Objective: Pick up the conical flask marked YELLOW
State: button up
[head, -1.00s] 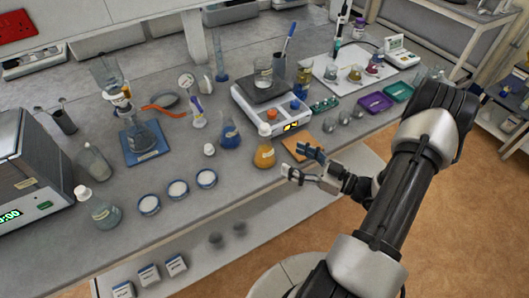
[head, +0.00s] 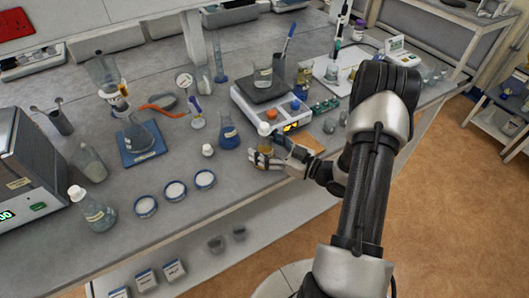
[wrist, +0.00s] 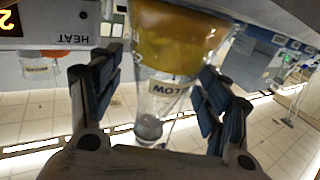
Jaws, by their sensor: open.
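The conical flask with yellow-orange liquid (head: 264,143) stands near the front edge of the bench in the head view, with a pale stopper on top. In the wrist view the flask (wrist: 178,50) appears upside down, with a label whose visible letters end in "LOW"; the rest is hidden. My gripper (head: 266,153) is at the flask, with its fingers on either side of the body. In the wrist view the fingers (wrist: 158,85) are open around the flask, with a visible gap at the left finger. Contact on the right side is unclear.
A blue-liquid flask (head: 229,135) stands just left of the yellow one. A hotplate-like device (head: 247,106) with knobs is close behind. Three round dishes, including one nearby (head: 204,179), lie to the left. An orange-brown board (head: 309,145) lies right of my gripper.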

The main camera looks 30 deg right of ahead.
jog(key=c, duration=1.3)
